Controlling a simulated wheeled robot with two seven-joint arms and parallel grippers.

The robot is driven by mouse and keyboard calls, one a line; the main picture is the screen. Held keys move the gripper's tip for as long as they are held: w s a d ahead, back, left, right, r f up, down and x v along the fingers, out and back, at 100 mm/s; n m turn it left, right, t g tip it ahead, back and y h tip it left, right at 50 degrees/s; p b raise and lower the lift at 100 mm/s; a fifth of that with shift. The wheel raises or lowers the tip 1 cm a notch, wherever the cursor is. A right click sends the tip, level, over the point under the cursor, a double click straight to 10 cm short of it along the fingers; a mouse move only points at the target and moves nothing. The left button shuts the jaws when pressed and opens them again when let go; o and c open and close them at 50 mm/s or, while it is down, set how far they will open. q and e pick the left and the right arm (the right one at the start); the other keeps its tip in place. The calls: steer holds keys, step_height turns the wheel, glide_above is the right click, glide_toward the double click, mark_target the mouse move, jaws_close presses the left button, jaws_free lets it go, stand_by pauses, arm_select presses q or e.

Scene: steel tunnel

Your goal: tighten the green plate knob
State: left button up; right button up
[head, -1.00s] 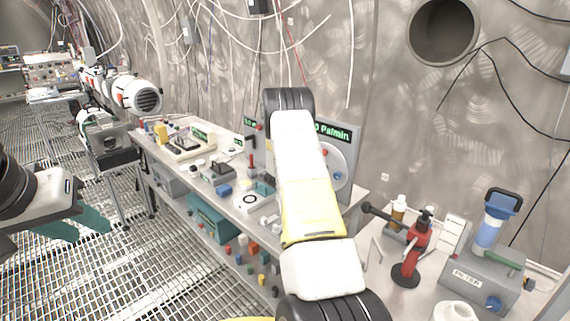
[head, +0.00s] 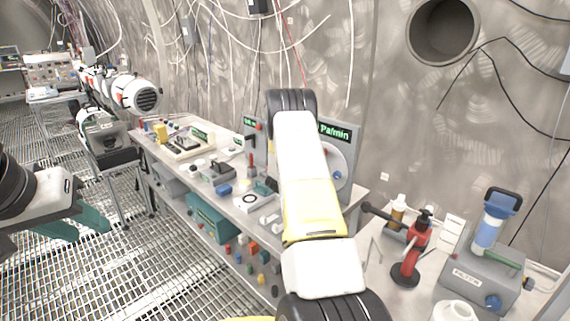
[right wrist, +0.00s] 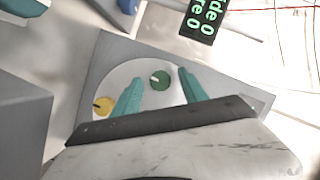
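In the right wrist view, the green knob (right wrist: 160,79) with a pale pointer mark sits on a pale round plate (right wrist: 132,72) set in a grey panel. A yellow knob (right wrist: 103,105) is on the same plate, to the left. My right gripper (right wrist: 161,84) is open, its teal fingers apart on either side of the green knob. I cannot tell whether they touch it. In the head view, my right arm hides this gripper and the knob. My left gripper (head: 82,224) is at the left over the grated floor, its teal fingers apart and empty.
A long bench (head: 240,200) with several instruments runs along the wall. A display sign (right wrist: 203,18) stands near the plate. On the right are a red stand (head: 412,250) and a grey pump box (head: 480,283) with a blue cylinder. The grated floor (head: 120,270) at left is open.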

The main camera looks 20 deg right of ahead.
steer(key=v, duration=0.7)
steer(key=shift+s+a, duration=0.25)
steer(key=shift+a, duration=0.05)
steer(key=shift+r, duration=0.1)
